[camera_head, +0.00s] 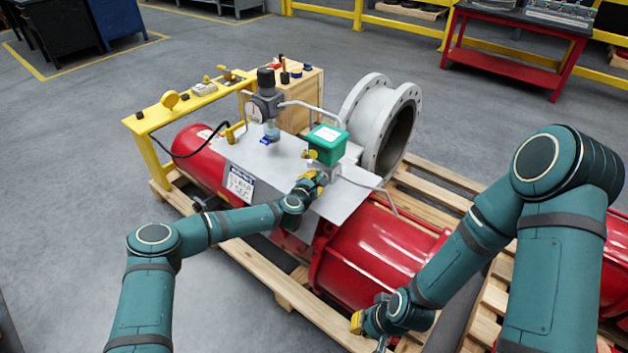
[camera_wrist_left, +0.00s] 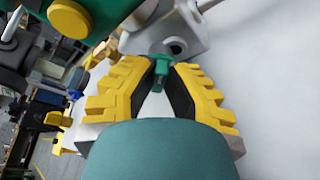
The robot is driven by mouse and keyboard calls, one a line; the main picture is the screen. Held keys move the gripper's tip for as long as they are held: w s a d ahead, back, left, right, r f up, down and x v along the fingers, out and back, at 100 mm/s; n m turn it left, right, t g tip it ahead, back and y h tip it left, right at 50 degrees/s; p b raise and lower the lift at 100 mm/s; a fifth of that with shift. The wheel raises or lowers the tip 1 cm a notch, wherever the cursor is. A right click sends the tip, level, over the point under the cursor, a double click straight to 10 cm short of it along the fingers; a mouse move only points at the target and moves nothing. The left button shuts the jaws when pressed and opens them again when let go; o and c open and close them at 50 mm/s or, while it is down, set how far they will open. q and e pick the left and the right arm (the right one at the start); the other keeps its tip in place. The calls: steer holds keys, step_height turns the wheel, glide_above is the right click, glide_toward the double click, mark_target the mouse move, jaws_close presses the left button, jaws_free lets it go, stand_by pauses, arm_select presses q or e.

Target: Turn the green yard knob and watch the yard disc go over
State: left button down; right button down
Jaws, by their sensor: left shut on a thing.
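The green knob (camera_wrist_left: 160,70) is small and sits between the yellow fingertips of my left gripper (camera_wrist_left: 163,77) in the left wrist view, under a grey block with a dark round hole. My left gripper is shut on it. In the head view, my left gripper (camera_head: 313,180) is at the grey plate's front side, just below a green box (camera_head: 327,144); the knob is hidden there. A round yellow disc (camera_head: 169,100) stands on the yellow frame; I cannot tell if it is the yard disc. My right gripper (camera_head: 366,321) is low at front, its jaw state unclear.
The red actuator cylinder (camera_head: 378,255) lies on a wooden pallet (camera_head: 430,190), with a grey flanged pipe (camera_head: 375,125) behind. A gauge and regulator (camera_head: 266,95) rise from the grey plate (camera_head: 285,155). A red table (camera_head: 510,45) stands at the back right. Open floor lies left.

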arm_select(q)
steer(key=c, duration=1)
jaws_free()
steer(key=shift+a+r+n+g+h, duration=0.15)
steer(key=shift+n+g+h, duration=0.4)
steer(key=shift+n, duration=0.45)
steer(key=p+v, duration=0.3)
steer(key=v, duration=1.1)
steer(key=s+d+f+m+g+p, duration=0.1)
steer(key=s+d+f+m+g, duration=0.2)
steer(key=s+m, duration=0.4)
steer(key=s+d+f+m+g+h+p, duration=0.1)
steer(key=s+d+m+g, duration=0.4)
steer(key=s, duration=0.7)
steer(key=shift+f+m, duration=0.9)
steer(key=shift+m, duration=0.5)
steer(key=shift+h, duration=0.25)
